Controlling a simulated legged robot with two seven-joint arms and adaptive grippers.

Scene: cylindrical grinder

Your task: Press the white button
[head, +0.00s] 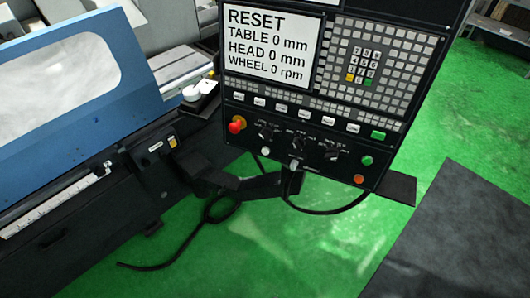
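The black control panel (300,120) hangs tilted in the upper middle of the head view. A small round whitish button (265,152) sits on its lower left part, below a row of dark knobs. Another small pale round control (293,164) is to its right and slightly lower. Wide white rectangular keys run in a row above the knobs. I cannot tell from looks alone which of these is the task's white button. Neither of my grippers is in view, and nothing covers the panel's controls.
The panel also bears a red knob (236,125), a green button (367,160), an orange button (359,179) and a screen (270,45) reading RESET. The blue grinder (85,75) stands left. Black cables hang below the panel. Green floor and a dark mat (460,240) lie right.

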